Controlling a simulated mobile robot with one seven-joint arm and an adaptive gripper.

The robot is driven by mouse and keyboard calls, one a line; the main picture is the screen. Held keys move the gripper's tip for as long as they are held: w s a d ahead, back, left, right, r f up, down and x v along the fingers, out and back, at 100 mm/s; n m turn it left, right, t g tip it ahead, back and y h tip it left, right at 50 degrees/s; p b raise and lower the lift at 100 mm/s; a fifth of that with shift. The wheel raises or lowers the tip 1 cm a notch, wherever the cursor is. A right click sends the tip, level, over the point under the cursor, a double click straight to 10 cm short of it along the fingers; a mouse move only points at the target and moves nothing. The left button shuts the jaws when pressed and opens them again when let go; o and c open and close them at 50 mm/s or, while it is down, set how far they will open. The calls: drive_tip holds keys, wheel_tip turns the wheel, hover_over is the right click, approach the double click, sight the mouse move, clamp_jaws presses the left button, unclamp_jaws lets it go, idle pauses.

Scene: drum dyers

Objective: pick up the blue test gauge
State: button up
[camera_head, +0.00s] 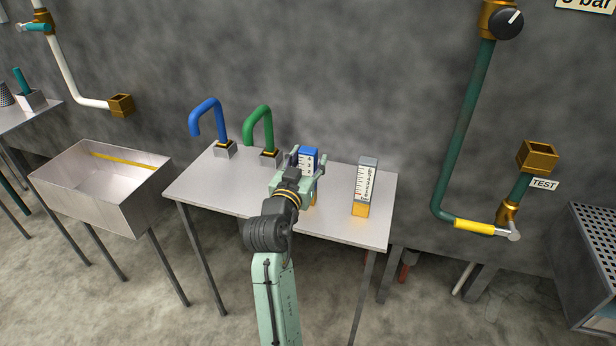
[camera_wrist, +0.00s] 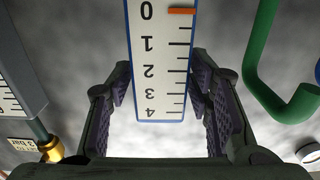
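The blue test gauge (camera_head: 309,154) stands on the table in the middle of the head view, with a white scale face and a blue body. My gripper (camera_head: 306,169) is at it and hides much of its lower part. In the wrist view the gauge (camera_wrist: 160,60) appears upside down, its numbered scale between the two dark finger pads of my gripper (camera_wrist: 160,88). The fingers are open on either side of it. A narrow gap shows at each side, so they do not appear to grip it.
A grey gauge (camera_head: 367,180) with a yellow base stands to the right on the table (camera_head: 230,194). Blue (camera_head: 208,108) and green (camera_head: 258,115) hooked pipes stand to the left. A pipe marked TEST (camera_head: 544,185) is on the right wall; an empty basin (camera_head: 100,185) is left.

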drive_tip(key=c, duration=0.8)
drive_tip(key=shift+c, duration=0.4)
drive_tip(key=shift+r, duration=0.1)
